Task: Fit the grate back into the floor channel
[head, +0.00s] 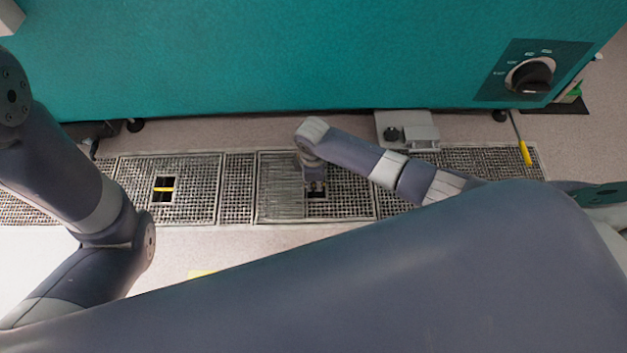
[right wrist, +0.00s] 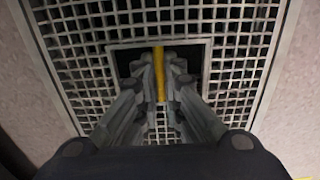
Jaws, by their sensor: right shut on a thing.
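The grate (head: 350,200) is a grey metal mesh panel with a pale frame, lying along the floor channel in the middle of the head view. My right gripper (head: 316,190) reaches down to the square opening in it. In the right wrist view, the gripper (right wrist: 159,72) is shut on the yellow bar (right wrist: 159,60) across the opening of the grate (right wrist: 232,45). I cannot tell whether this grate sits flush or is slightly raised. My left arm shows at the left of the head view, but its gripper is out of sight.
Another grate (head: 200,195) with a yellow bar in its opening lies to the left. A teal chamber (head: 300,60) with a black knob (head: 530,77) stands behind the channel. A grey box (head: 408,130) and a yellow-tipped rod (head: 524,152) are near the channel's back right. Pale floor (head: 240,238) lies in front.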

